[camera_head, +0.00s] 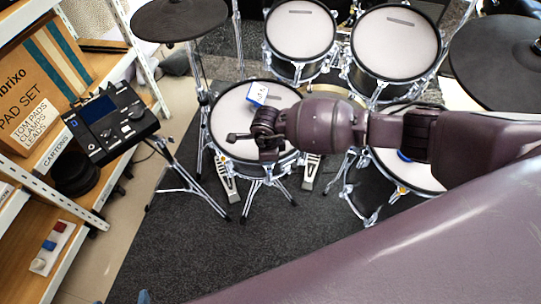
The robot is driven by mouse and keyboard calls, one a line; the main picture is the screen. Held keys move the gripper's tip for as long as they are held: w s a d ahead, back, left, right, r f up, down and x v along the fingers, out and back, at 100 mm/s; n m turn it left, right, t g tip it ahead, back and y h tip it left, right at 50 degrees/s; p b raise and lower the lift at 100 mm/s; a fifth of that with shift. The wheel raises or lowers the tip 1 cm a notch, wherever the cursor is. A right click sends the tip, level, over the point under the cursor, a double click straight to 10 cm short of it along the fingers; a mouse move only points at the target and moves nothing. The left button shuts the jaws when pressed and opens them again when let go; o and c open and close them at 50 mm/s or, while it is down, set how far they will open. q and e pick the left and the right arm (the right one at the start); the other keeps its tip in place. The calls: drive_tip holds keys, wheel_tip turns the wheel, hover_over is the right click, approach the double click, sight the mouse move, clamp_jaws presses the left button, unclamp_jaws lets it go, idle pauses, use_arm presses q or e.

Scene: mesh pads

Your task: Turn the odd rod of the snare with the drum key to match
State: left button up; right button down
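The snare (222,112) is the drum with a white mesh head left of centre, on a chrome stand. My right arm reaches in from the right and covers part of its head. My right gripper (262,140) is over the snare's head. A small dark grey piece (238,137) juts out to the left of the gripper; I cannot tell whether it is the drum key or a part of the gripper. Whether the fingers are shut is unclear. The odd rod cannot be picked out at this size. My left gripper is out of view.
A small white and blue labelled block (257,94) rests at the snare's far side. Two toms (300,32) stand behind, with cymbal pads (178,18) around. A drum module (108,122) stands left, before a shelf (60,185). Another drum is partly behind my arm.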

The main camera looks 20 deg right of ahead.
drive_tip(key=shift+w+r+m, duration=0.1)
drive_tip(key=shift+r+m, duration=0.2)
drive_tip(key=shift+m, duration=0.4)
drive_tip(key=shift+m+p, duration=0.4)
drive_tip(key=shift+f, duration=0.25)
drive_tip(key=shift+f+n+b, duration=0.1)
drive_tip(key=shift+n+b, duration=0.2)
drive_tip(key=shift+n, duration=0.7)
drive_tip(key=shift+r, duration=0.25)
drive_tip(key=shift+r+p, duration=0.9)
drive_tip(key=shift+r, duration=0.55)
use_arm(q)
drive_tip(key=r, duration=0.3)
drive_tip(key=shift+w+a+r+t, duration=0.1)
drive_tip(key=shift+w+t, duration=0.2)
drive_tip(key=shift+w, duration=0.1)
use_arm(e)
drive_tip(key=shift+s+f, duration=0.15)
drive_tip(key=shift+s, duration=0.05)
